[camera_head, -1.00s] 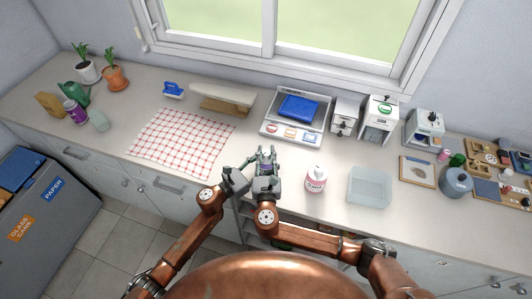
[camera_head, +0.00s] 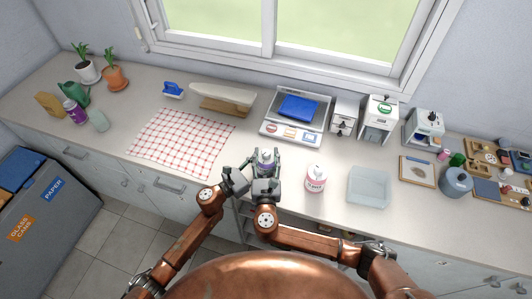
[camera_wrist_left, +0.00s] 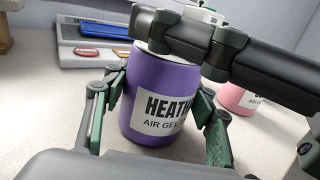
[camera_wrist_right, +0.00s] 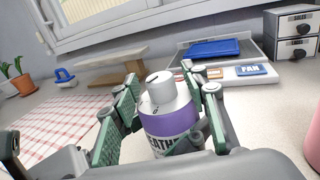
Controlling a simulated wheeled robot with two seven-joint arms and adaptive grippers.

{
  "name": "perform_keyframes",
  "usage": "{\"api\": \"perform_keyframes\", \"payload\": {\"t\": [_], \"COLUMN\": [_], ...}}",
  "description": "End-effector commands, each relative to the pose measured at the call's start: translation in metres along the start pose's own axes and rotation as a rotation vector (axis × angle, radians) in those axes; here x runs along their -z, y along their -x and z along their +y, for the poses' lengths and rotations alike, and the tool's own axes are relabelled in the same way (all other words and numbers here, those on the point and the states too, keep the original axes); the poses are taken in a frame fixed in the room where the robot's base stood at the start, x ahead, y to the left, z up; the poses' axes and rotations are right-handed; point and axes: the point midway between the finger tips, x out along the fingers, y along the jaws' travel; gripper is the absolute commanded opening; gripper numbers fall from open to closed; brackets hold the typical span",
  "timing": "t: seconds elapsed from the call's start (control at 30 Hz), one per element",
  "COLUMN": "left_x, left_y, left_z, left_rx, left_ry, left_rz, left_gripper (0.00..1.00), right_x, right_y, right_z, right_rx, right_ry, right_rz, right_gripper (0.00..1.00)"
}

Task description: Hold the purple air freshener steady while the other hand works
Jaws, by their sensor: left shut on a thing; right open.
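The purple air freshener (camera_head: 265,164) stands upright near the counter's front edge. In the left wrist view its purple body (camera_wrist_left: 157,82) carries a white label reading "HEATH… AIR GEL". My left gripper (camera_wrist_left: 155,125) is shut on the body, one finger on each side. Dark parts of my right gripper cross its top in that view. In the right wrist view the pale cap (camera_wrist_right: 161,95) and purple shoulder show between the spread fingers of my right gripper (camera_wrist_right: 165,100). My right gripper is open around the cap. The lower body is hidden there.
A pink-and-white bottle (camera_head: 316,179) stands just right of the grippers. A clear tray (camera_head: 369,187) is further right. A scale-like white unit (camera_head: 297,117) with a blue block lies behind. A red checked cloth (camera_head: 181,140) lies to the left.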

Motion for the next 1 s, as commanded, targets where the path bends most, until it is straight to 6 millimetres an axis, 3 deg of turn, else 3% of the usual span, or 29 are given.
{"api": "perform_keyframes", "payload": {"t": [0.3, 0.5, 0.7, 1.0], "left_x": [0.001, 0.001, 0.001, 0.001], "left_y": [0.000, 0.000, 0.000, 0.000], "left_z": [0.000, 0.000, 0.000, 0.000], "left_rx": [-0.001, -0.001, -0.001, -0.001], "left_ry": [-0.001, -0.001, -0.001, -0.001], "left_rz": [0.002, 0.002, 0.001, 0.001], "left_gripper": [0.20, 0.20, 0.20, 0.20], "right_x": [0.002, 0.001, 0.000, 0.000], "right_y": [0.065, 0.097, 0.109, 0.110], "right_z": [0.000, 0.000, 0.000, 0.000], "right_rx": [-0.002, -0.001, 0.000, 0.000], "right_ry": [-0.003, -0.003, -0.002, -0.001], "right_rz": [0.004, 0.002, 0.000, 0.000], "right_gripper": [0.41, 0.41, 0.41, 0.41]}}
